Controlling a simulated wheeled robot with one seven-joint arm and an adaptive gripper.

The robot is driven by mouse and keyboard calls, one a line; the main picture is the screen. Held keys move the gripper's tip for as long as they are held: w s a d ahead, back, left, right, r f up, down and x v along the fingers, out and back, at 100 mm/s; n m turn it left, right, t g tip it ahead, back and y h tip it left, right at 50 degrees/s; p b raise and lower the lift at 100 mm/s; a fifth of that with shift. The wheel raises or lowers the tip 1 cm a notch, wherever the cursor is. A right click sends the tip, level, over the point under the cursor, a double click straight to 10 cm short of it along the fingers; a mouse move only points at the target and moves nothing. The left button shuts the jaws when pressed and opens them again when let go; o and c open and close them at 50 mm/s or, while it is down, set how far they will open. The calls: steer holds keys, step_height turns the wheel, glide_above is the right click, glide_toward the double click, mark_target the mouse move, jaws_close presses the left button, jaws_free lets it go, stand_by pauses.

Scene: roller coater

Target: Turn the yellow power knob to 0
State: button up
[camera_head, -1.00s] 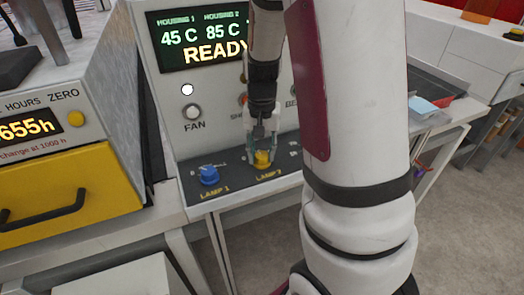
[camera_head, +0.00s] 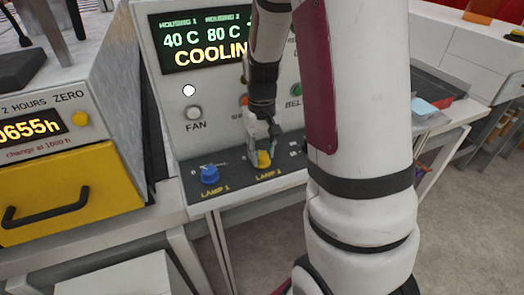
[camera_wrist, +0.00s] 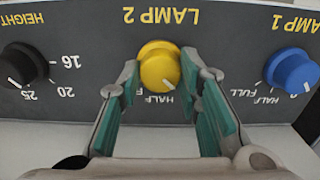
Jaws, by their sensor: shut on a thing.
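The yellow knob (camera_wrist: 158,67), labelled LAMP 2, sits on the sloping dark strip of the control panel; the head view shows it too (camera_head: 264,159). My gripper (camera_wrist: 166,90) is shut on it, one teal-padded finger on each side. In the wrist view, where the lettering is upside down, the knob's small white mark points down and right. HALF shows below it; part of FULL is covered by a finger. Its 0 label is not visible there, probably behind the right finger. In the head view, my gripper (camera_head: 256,145) comes down onto the knob from above.
The blue LAMP 1 knob (camera_head: 209,175) is close on the left in the head view. A black HEIGHT knob (camera_wrist: 25,65) lies on the other side. The display (camera_head: 205,42) shows 40 C, 80 C and a partly covered COOLING. A yellow drawer (camera_head: 70,195) stands left.

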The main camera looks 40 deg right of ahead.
mark_target(261, 155)
steer(key=o, duration=1.1)
steer(key=shift+o, duration=0.2)
steer(key=shift+r, duration=0.1)
step_height(261, 155, up, 12)
steer(key=s+a+r+n+t, duration=0.1)
steer(key=s+a+r+t, duration=0.1)
steer(key=s+a+r, duration=0.2)
steer(key=s+a+r+n+t, duration=0.2)
steer(key=s+a+r+t, duration=0.1)
steer(key=s+a, duration=0.7)
steer(key=shift+s+a+r+t, duration=0.3)
steer(key=shift+a+r, duration=0.6)
steer(key=shift+a, duration=0.2)
